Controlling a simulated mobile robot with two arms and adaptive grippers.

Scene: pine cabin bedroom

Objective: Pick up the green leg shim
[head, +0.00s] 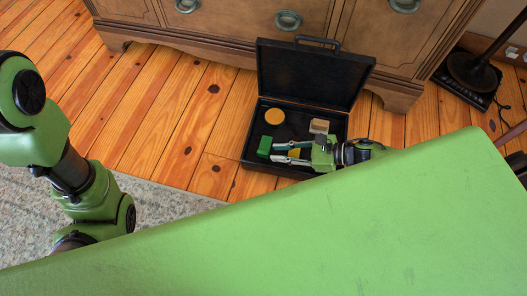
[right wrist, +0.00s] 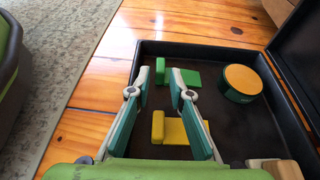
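The green leg shim (head: 264,146) lies on the floor of an open black case (head: 247,149), near its left wall. In the right wrist view the shim (right wrist: 188,78) has a flat plate and a raised end. My right gripper (head: 279,153) reaches into the case from the right, its fingertips close to the shim. In the right wrist view the gripper (right wrist: 160,73) is open, and the shim's raised end shows between its fingertips. Whether they touch it I cannot tell. My left arm shows at the left, but its gripper is out of view.
The case also holds a yellow shim (right wrist: 175,131), a round green tin with an orange top (right wrist: 242,80) and a wooden block (head: 319,126). The case lid (head: 312,75) stands open against a wooden dresser (head: 230,25). A black lamp base (head: 466,78) stands at the right.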

